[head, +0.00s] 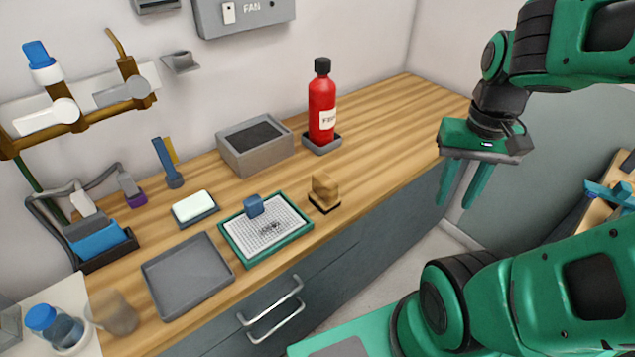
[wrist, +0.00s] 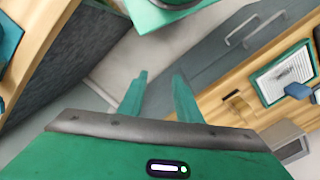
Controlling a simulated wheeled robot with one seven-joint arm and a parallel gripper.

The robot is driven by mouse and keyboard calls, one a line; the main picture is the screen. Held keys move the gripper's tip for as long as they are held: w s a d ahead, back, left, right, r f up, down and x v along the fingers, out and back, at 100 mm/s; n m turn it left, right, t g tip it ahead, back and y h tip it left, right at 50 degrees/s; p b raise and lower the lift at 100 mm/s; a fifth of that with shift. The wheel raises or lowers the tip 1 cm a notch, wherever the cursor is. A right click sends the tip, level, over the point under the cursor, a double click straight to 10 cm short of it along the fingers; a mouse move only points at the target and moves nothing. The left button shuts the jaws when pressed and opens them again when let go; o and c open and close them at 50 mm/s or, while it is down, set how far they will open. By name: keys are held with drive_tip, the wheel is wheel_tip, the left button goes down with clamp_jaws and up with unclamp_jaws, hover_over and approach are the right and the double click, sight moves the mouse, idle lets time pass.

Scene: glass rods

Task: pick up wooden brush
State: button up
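The wooden brush (head: 325,188) is a small light-brown block with a dark base. It sits on the wooden counter near its front edge, right of the green-framed tray. In the wrist view the brush (wrist: 236,103) shows at the right, beyond the right finger. My gripper (head: 453,203) hangs in the air to the right of the brush, past the counter's front edge, fingers pointing down. The wrist view shows its two green fingers (wrist: 159,82) spread apart with nothing between them. The gripper is open, empty and well apart from the brush.
The green-framed tray (head: 295,235) with a blue block lies left of the brush. A red bottle (head: 322,105) and a grey box (head: 225,150) stand behind it. A flat grey tray (head: 187,275) lies farther left. The counter (head: 395,135) right of the brush is clear.

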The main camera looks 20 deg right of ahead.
drive_tip(key=shift+w, duration=0.15)
drive_tip(key=o, duration=0.8)
drive_tip(key=shift+s+r, duration=0.25)
drive_tip(key=shift+s, duration=0.15)
drive_tip(key=o, duration=0.4)
drive_tip(key=shift+w+a+r+n, duration=0.15)
drive_tip(key=shift+w+n, duration=0.2)
drive_tip(key=shift+n, duration=0.35)
drive_tip(key=shift+o, duration=0.2)
drive_tip(key=n+y, duration=0.1)
drive_tip(key=n, duration=2.5)
approach(323, 193)
drive_tip(key=shift+w+d+f, duration=0.25)
drive_tip(key=shift+w+f, duration=0.05)
drive_tip(key=shift+w, duration=0.15)
drive_tip(key=shift+w+d+f, duration=0.25)
drive_tip(key=shift+w, duration=0.15)
drive_tip(key=shift+n, duration=0.3)
drive_tip(key=f, duration=0.4)
drive_tip(key=shift+a+f, duration=0.15)
drive_tip(key=shift+a, duration=0.25)
drive_tip(key=shift+a+f, duration=0.2)
drive_tip(key=shift+f, duration=3.05)
